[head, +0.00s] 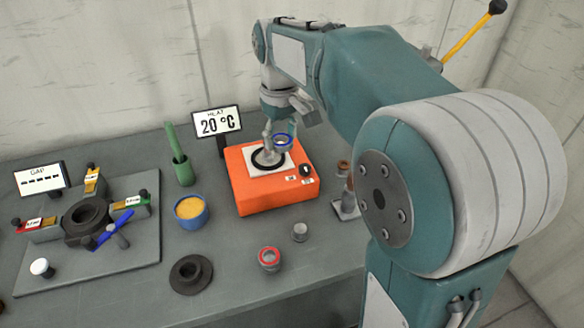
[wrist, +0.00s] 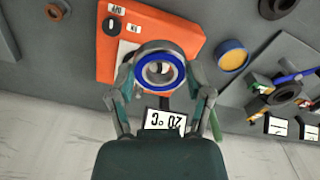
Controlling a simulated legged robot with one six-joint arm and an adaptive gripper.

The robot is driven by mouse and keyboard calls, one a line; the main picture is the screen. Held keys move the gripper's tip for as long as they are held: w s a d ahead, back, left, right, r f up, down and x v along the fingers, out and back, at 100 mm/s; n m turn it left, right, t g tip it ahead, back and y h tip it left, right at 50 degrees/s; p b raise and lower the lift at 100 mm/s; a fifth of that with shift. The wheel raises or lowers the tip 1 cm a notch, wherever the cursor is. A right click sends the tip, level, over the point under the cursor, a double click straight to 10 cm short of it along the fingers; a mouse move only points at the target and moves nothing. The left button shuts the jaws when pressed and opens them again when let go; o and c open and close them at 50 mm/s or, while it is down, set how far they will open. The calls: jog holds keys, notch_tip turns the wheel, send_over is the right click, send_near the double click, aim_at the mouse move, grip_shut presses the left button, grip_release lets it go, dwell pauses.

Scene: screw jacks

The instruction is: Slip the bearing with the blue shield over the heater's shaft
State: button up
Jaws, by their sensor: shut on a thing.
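The bearing with the blue shield (wrist: 160,87) is held between the two fingers of my gripper (wrist: 160,76). In the head view this bearing (head: 284,145) is above the orange heater (head: 275,197), by the upper part of the grey shaft (head: 268,150). The shaft rises from a black ring on the heater's white top. In the wrist view the blue shield faces the camera, and something light grey shows through the bore. I cannot tell whether the bearing is around the shaft or beside it.
A 20 °C display (head: 217,122) stands behind the heater. A blue cup (head: 191,220) of yellow material and a green holder (head: 183,170) are left of it. A red-shielded bearing (head: 269,268), a dark flanged ring (head: 191,274) and a small grey cylinder (head: 300,232) lie in front.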

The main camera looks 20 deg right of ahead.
jog(key=w, duration=0.8)
jog(key=w+f, duration=0.1)
jog(key=w, duration=0.4)
jog(key=shift+a, duration=0.2)
jog(key=shift+f, duration=5.6)
jog(key=o, duration=1.2)
